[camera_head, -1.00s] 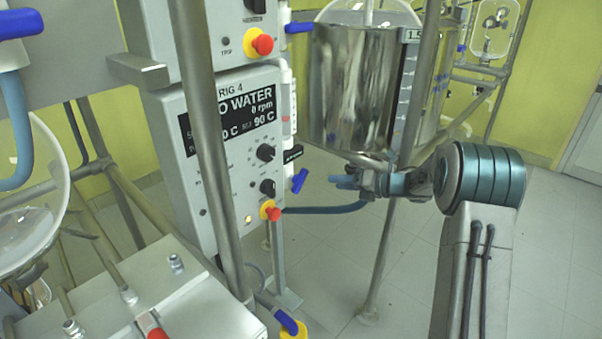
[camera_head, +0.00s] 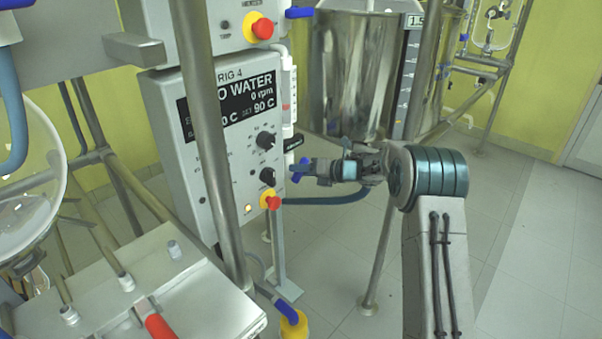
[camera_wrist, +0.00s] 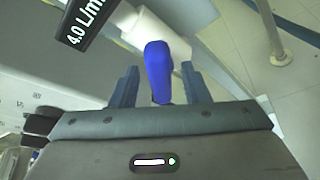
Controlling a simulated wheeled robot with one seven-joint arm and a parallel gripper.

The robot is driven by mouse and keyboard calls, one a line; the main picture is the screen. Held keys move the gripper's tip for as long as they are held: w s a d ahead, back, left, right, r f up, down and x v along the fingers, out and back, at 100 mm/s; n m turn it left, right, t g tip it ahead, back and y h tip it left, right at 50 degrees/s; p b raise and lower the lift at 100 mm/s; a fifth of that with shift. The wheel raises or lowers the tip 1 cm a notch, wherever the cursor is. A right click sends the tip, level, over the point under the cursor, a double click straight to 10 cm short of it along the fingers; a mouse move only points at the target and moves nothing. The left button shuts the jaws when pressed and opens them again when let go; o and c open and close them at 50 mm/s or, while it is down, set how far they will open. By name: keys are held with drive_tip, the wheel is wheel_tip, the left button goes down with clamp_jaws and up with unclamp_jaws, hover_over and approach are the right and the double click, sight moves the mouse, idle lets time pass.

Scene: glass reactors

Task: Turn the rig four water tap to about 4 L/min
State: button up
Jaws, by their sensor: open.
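The rig four water tap has a blue lever (camera_wrist: 159,72) on a white body (camera_wrist: 162,35). In the wrist view the lever lies between the two fingers of my open gripper (camera_wrist: 160,68), with a gap on each side. A black readout (camera_wrist: 84,20) beside it shows 4.0 L/min, partly cut off. In the head view my gripper (camera_head: 302,168) is at the right side of the rig 4 control box (camera_head: 205,190), and its fingers hide much of the lever.
A red-and-yellow stop button (camera_head: 271,202) and black knobs (camera_head: 266,140) are close to my gripper. A blue hose (camera_head: 330,200) runs below it. A steel reactor vessel (camera_head: 350,80) hangs above and behind. A metal pole (camera_head: 207,130) stands in front of the box.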

drive_tip(key=shift+w+a+f, duration=0.15)
drive_tip(key=shift+a, duration=0.15)
drive_tip(key=c, duration=0.8)
drive_tip(key=shift+m+g+y+p, duration=0.45)
drive_tip(key=shift+m+y, duration=0.25)
drive_tip(key=shift+m, duration=0.5)
drive_tip(key=shift+c, duration=0.2)
drive_tip(key=o, duration=0.8)
drive_tip(key=shift+o, duration=0.2)
drive_tip(key=shift+d, duration=0.1)
drive_tip(key=p+v, duration=0.2)
drive_tip(key=v, duration=1)
